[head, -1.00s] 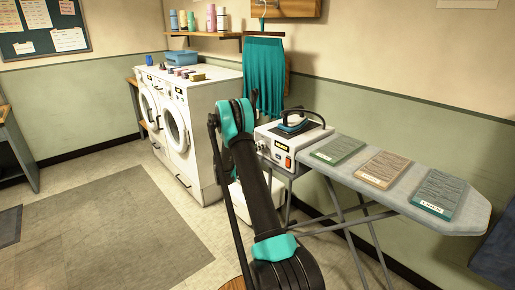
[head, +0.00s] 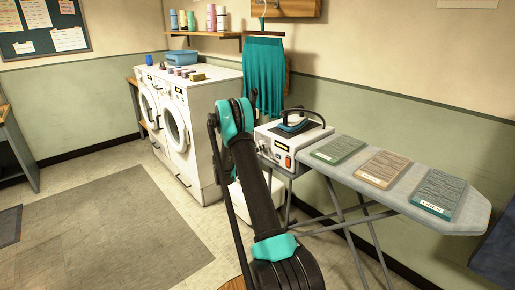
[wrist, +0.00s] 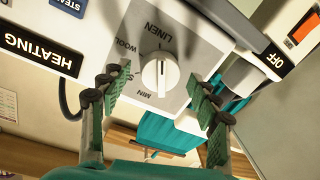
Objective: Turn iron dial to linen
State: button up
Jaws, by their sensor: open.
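The iron dial (wrist: 160,73) is a round white knob on the iron station's light panel in the wrist view. Words around it include LINEN, WOOL and MIN; one more is partly hidden by a finger. In the head view, the white iron station (head: 275,133) carries the iron (head: 297,124), and my arm hides the gripper.
Beside the dial are a HEATING sign (wrist: 40,50) and an OFF label (wrist: 272,62) by an orange switch (wrist: 304,27). The ironing board (head: 455,195) holds three folded cloths, one teal and marked LINEN (head: 438,193). White washers (head: 200,130) stand left; the floor in front is clear.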

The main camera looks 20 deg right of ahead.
jog(key=v, duration=1.1)
jog(key=shift+a, duration=0.4)
jog(key=shift+s, duration=0.15)
jog(key=s+r+n+g+y, duration=0.15)
jog(key=s+y, duration=0.25)
jog(key=s, duration=0.6)
jog(key=s+r+n+g+y, duration=0.1)
jog(key=s+r+n+y, duration=0.25)
jog(key=s, duration=0.65)
jog(key=s+a+f+n+y, duration=0.2)
jog(key=s+a+y, duration=0.2)
jog(key=s, duration=0.9)
jog(key=s+a+f+n+y, duration=0.2)
jog(key=s+a+y, duration=0.2)
jog(key=s+a, duration=0.5)
jog(key=s, duration=0.4)
jog(key=shift+s+a+f+n, duration=0.2)
jog(key=shift+a+f+n, duration=0.1)
jog(key=shift+a+f, duration=0.1)
